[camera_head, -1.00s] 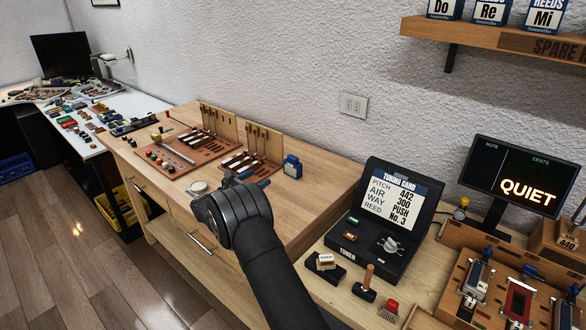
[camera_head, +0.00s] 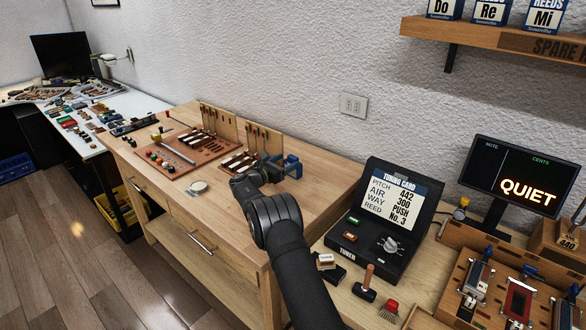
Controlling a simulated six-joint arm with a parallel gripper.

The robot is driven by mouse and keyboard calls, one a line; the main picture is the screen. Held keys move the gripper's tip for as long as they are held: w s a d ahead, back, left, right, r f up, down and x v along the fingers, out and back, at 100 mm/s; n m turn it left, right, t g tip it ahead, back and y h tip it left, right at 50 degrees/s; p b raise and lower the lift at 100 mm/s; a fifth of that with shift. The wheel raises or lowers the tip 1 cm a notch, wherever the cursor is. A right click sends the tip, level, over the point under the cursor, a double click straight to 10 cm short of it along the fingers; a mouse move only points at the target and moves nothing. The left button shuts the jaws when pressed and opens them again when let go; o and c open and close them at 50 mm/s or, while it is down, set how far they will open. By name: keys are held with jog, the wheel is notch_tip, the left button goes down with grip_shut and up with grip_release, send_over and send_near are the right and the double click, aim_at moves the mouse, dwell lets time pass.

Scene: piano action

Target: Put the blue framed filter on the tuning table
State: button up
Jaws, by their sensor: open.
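The small blue item that looks like the framed filter (camera_head: 294,168) stands upright on the wooden bench, right of the slotted wooden racks. My gripper (camera_head: 280,170) is open at its left side, and its fingers partly overlap the item in this view. I cannot tell whether they touch it or lie around it. The table with the tuner, which looks like the tuning table (camera_head: 402,307), is at the lower right.
The bench's front right is clear.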

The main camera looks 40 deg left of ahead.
jog(key=shift+w, duration=1.1)
jog(key=c, duration=1.2)
